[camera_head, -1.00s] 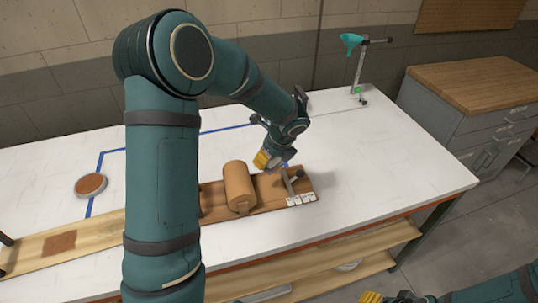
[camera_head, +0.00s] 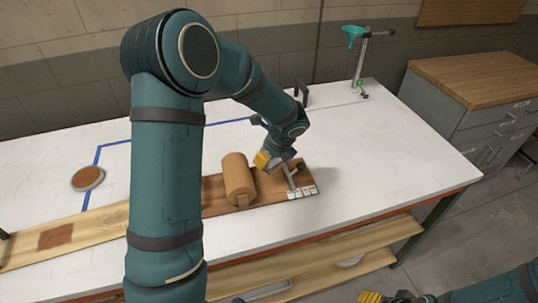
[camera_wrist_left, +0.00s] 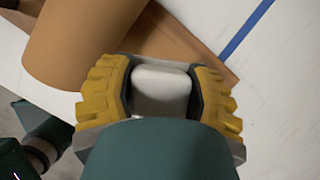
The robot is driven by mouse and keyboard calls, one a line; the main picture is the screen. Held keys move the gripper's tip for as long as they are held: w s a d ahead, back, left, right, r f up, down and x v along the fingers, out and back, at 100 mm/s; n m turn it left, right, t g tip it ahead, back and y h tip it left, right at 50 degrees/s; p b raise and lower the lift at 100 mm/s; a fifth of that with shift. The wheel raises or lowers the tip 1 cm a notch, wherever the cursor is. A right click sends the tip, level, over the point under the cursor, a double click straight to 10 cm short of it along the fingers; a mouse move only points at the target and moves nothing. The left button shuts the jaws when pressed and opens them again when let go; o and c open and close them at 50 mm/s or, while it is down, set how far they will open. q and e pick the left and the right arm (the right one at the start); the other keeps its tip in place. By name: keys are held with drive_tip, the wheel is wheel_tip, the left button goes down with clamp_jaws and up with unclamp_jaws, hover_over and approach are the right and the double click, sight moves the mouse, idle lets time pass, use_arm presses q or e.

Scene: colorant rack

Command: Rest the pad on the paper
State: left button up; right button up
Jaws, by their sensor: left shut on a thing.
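My left gripper (camera_head: 264,160) is above the right part of the wooden board, just right of a tan cylinder. In the left wrist view its yellow-padded fingers (camera_wrist_left: 162,92) are shut on a pale, rounded pad (camera_wrist_left: 162,90). The tan cylinder (camera_head: 238,178) lies on the board close to the gripper; it fills the upper left of the wrist view (camera_wrist_left: 80,40). I cannot tell for sure which thing is the paper; a brown square patch (camera_head: 55,237) lies on the board's left part. My right gripper (camera_head: 383,298) is cut off at the bottom edge.
The long wooden board (camera_head: 100,231) lies along the white table's (camera_head: 380,135) front. A metal post fixture (camera_head: 293,176) and small white labels are at its right end. A round dish with brown filling (camera_head: 88,178) stands left. A teal funnel stand (camera_head: 360,62) is at the back.

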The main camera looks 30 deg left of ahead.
use_arm(q)
drive_tip(key=b, duration=0.3)
hover_over(266, 178)
drive_tip(key=d, duration=0.1)
drive_tip(key=f, duration=0.5)
drive_tip(key=shift+s+d, duration=0.1)
drive_tip(key=shift+d, duration=0.1)
drive_tip(key=shift+f+b, duration=0.55)
drive_tip(key=shift+f, duration=0.2)
drive_tip(key=shift+f+b, duration=0.35)
drive_tip(key=shift+f, duration=0.1)
drive_tip(key=o, duration=1.2)
drive_tip(key=shift+r, duration=0.1)
drive_tip(key=v, duration=1.2)
